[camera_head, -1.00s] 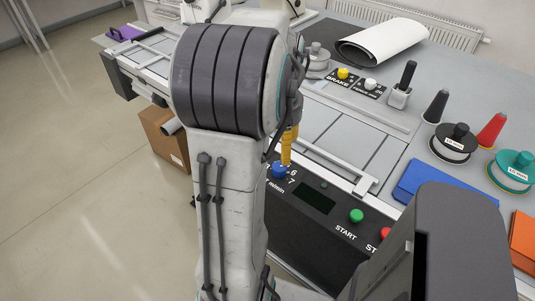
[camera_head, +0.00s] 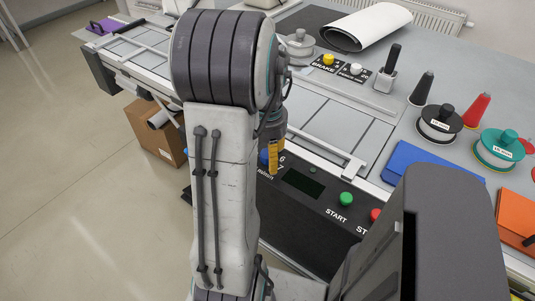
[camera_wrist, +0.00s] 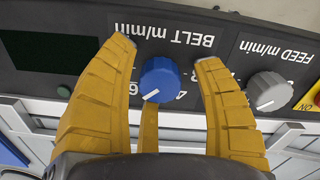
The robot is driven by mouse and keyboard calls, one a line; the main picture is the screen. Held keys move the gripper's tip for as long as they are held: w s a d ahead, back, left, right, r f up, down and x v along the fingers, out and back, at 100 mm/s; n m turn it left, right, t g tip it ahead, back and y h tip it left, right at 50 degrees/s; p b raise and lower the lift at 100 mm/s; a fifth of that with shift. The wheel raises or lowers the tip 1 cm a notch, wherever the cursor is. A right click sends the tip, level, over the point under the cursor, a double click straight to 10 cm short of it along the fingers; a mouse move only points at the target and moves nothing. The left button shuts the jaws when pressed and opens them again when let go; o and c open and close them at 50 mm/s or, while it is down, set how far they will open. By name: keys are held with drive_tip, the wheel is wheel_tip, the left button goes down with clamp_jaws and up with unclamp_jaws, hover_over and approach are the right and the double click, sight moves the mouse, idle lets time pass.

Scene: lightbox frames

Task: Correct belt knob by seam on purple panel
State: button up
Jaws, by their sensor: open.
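The blue belt knob (camera_wrist: 162,78) is on the dark console panel (camera_wrist: 60,20), under upside-down BELT m/min lettering in the wrist view. Its white mark points to the lower left, between the printed 6 and 4. My gripper (camera_wrist: 167,52) is open, with yellow fingers on both sides of the knob and a third finger below it; I see gaps at the sides. In the head view my gripper (camera_head: 276,158) partly covers the blue knob (camera_head: 264,157). A purple panel (camera_head: 104,26) lies at the far left end of the machine. Its seam is too small to make out.
A grey feed knob (camera_wrist: 267,90) sits right of my fingers in the wrist view. A green START button (camera_head: 346,199) and a red button (camera_head: 376,215) are on the console. Spools, cones and a blue folder (camera_head: 432,165) occupy the table's right side.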

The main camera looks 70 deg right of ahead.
drive_tip(key=c, duration=1.2)
drive_tip(key=shift+m, duration=0.4)
drive_tip(key=m, duration=0.3)
drive_tip(key=shift+m, duration=0.4)
drive_tip(key=shift+m+b, duration=0.35)
drive_tip(key=shift+m, duration=1.85)
